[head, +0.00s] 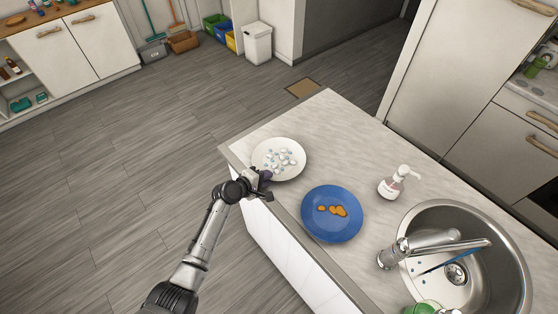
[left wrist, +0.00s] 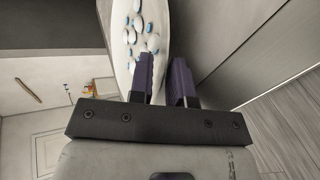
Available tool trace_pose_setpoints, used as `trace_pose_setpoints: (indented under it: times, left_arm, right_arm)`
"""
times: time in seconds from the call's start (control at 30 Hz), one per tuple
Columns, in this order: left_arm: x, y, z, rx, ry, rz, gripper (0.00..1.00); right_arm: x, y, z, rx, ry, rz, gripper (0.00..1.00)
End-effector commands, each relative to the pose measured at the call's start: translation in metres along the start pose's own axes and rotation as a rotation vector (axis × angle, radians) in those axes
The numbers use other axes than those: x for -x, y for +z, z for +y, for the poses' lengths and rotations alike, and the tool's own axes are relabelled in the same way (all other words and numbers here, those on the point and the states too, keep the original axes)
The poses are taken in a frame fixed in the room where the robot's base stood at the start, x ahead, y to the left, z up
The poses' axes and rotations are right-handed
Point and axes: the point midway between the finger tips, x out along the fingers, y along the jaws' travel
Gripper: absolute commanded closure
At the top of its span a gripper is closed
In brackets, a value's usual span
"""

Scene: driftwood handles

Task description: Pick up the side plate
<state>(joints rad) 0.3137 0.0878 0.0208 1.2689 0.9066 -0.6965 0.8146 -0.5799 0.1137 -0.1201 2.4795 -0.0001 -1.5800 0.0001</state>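A white plate (head: 293,170) with several small white and blue pieces on it lies at the counter's left corner. A blue plate (head: 318,228) with a few orange pieces lies nearer, to its right. I cannot tell by looks which one is called the side plate. My left gripper (head: 265,181) is at the near-left rim of the white plate. In the left wrist view the white plate (left wrist: 122,62) stretches ahead of the purple fingers (left wrist: 164,80). The fingers are apart, with the rim seemingly at the gap between them; contact is unclear. My right gripper is not in view.
The counter (head: 335,130) also bears a soap dispenser (head: 394,184) and a sink (head: 470,215) with a tap (head: 420,243) on the right. A green item (head: 424,309) shows at the bottom edge. The floor left of the counter is clear.

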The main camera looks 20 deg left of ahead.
Motion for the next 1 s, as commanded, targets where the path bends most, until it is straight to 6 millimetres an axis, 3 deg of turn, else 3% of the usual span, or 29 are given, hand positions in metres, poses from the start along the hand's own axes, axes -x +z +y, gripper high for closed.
trace_pose_setpoints:
  times: [0.3, 0.5, 1.0]
  left_arm:
    - [-0.0035, 0.0002, 0.0004, -0.001, 0.001, 0.000, 0.82]
    - [-0.0033, 0.0000, 0.0003, 0.000, 0.000, 0.000, 1.00]
    - [-0.0030, -0.0002, 0.0016, -0.001, 0.002, 0.001, 1.00]
  right_arm:
    - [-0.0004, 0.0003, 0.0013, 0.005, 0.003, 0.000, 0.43]
    - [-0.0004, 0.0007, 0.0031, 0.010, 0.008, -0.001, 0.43]
    - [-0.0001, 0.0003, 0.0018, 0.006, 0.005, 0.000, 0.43]
